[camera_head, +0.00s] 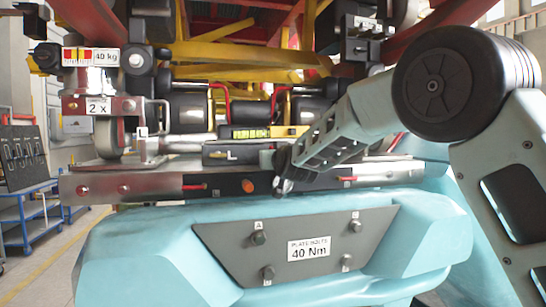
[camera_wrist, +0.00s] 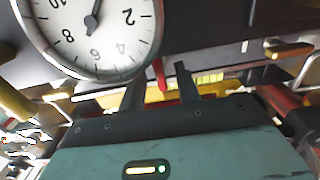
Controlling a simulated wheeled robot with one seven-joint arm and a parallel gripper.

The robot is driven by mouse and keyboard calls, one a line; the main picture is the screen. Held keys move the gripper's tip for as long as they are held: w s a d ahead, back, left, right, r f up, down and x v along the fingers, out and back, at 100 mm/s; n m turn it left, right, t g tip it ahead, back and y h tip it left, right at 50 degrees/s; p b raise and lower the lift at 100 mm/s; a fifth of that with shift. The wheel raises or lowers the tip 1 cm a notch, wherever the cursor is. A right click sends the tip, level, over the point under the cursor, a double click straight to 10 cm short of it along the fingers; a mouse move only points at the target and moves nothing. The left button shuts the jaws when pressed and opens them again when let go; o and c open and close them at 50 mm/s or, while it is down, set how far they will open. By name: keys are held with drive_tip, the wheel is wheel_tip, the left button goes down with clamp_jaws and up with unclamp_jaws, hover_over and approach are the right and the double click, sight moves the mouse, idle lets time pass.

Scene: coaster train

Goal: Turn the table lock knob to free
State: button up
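I cannot tell for sure which part is the table lock knob. An orange round knob (camera_head: 248,186) sits on the dark front face of the metal beam, left of my gripper. A small red lever (camera_head: 194,187) is on the same beam further left. My gripper (camera_head: 281,186) is in front of the beam, just right of the orange knob, and its tips are hard to make out there. In the wrist view its two fingers (camera_wrist: 162,84) stand apart, with a red lever-like part (camera_wrist: 159,74) showing between or beyond them. No grasp shows.
A round dial gauge (camera_wrist: 95,30) fills the upper left of the wrist view, close to the fingers. A brass-coloured handle (camera_wrist: 290,49) is at right. A grey bolt plate (camera_head: 225,240) faces forward below the beam. A blue cart (camera_head: 35,215) stands far left.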

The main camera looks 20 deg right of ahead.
drive_tip(key=shift+s, duration=0.15)
drive_tip(key=s+b, duration=0.5)
drive_tip(key=s, duration=1.2)
drive_tip(key=shift+s, duration=0.1)
